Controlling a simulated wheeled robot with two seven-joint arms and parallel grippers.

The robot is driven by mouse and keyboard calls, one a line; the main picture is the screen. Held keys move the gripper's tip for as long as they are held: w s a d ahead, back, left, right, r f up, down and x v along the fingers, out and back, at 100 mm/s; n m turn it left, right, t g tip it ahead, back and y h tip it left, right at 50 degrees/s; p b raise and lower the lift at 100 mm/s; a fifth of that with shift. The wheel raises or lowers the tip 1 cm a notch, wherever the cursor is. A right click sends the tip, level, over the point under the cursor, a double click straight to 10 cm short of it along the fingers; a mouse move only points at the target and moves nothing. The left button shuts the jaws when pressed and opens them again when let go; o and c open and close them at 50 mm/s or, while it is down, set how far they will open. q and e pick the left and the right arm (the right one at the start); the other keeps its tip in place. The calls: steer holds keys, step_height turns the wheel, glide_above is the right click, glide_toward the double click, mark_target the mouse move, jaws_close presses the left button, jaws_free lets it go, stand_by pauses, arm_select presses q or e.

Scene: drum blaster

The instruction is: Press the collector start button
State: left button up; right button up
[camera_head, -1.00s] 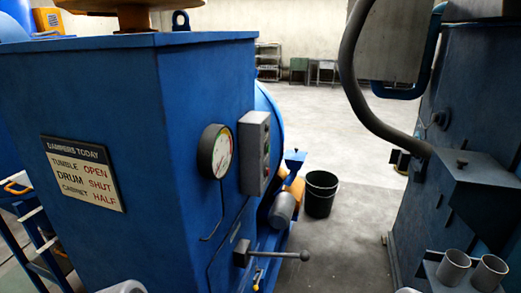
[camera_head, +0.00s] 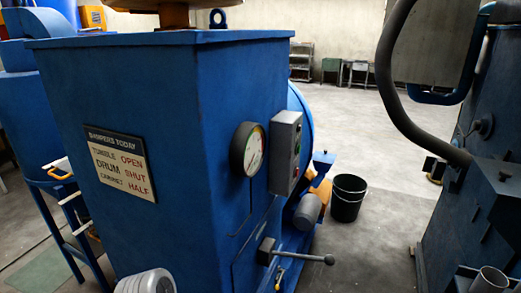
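A grey control box (camera_head: 285,152) is fixed to the right side of the blue machine (camera_head: 130,90). Its narrow front carries small buttons, with a green one (camera_head: 297,144) visible; they are seen at a steep angle and no label can be read. A round white dial gauge (camera_head: 249,150) sits just left of the box. Neither gripper's fingers are in view.
A sign headed "DAMPERS TODAY" (camera_head: 121,160) reads tumble open, drum shut, cabinet half. A lever (camera_head: 296,257) sticks out low from the machine. A black bucket (camera_head: 347,198) stands behind. Dark blue equipment (camera_head: 485,190) stands right; open floor (camera_head: 385,235) lies between.

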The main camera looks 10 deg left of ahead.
arm_select(q)
jaws_close()
stand_by(1.4)
